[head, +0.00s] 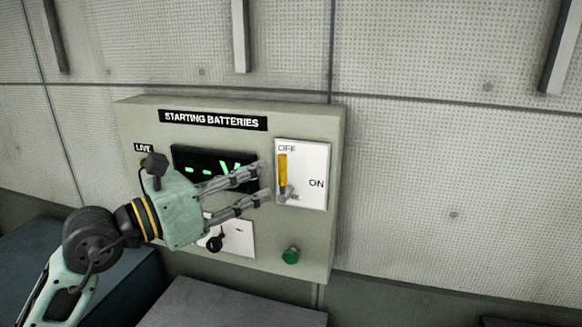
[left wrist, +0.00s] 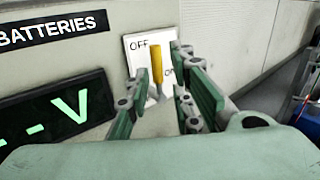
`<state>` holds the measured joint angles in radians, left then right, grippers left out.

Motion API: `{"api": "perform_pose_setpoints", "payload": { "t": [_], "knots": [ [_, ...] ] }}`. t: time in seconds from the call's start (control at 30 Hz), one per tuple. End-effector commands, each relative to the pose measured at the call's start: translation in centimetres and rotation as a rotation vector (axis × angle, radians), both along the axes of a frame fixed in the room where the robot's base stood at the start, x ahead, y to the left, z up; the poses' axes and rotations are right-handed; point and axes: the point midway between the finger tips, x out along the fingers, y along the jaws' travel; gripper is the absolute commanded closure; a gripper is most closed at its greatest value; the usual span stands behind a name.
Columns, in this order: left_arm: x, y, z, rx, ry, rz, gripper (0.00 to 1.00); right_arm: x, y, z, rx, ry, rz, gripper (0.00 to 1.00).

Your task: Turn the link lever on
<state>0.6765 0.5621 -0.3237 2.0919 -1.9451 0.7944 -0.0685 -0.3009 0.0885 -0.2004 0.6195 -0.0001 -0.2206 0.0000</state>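The link lever (head: 282,170) is a yellow handle on a white plate (head: 315,180) marked OFF at the top and ON at the right. The handle points up toward OFF from a grey pivot at its lower end. My left gripper (head: 262,180) is open, with its fingertips just left of the lever in the head view. In the left wrist view the lever (left wrist: 155,68) shows between the two open fingers (left wrist: 160,88). I cannot tell whether a finger touches it. My right gripper is in neither view.
The lever sits on a grey box (head: 225,112) labelled STARTING BATTERIES, fixed to the wall. The box has a green display (head: 185,165), a black key-like knob (head: 214,244) and a green button (head: 291,256). Dark and grey blocks (head: 235,305) stand below. The wall at right is clear.

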Motion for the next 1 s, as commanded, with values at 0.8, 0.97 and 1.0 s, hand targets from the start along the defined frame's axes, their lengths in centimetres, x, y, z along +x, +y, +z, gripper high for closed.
{"api": "perform_pose_setpoints", "payload": {
  "t": [0.8, 0.97, 1.0],
  "knots": [
    [5.2, -5.8, -0.1, 0.043, -0.011, 0.02, 0.78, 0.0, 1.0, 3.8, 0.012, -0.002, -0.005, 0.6],
    [5.2, -5.8, -0.2, 0.043, -0.011, 0.02, 0.79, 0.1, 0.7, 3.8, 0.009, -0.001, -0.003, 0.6],
    [5.2, -5.8, -0.2, 0.043, -0.011, 0.02, 0.83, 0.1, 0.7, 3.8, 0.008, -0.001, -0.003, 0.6]
  ]
}}
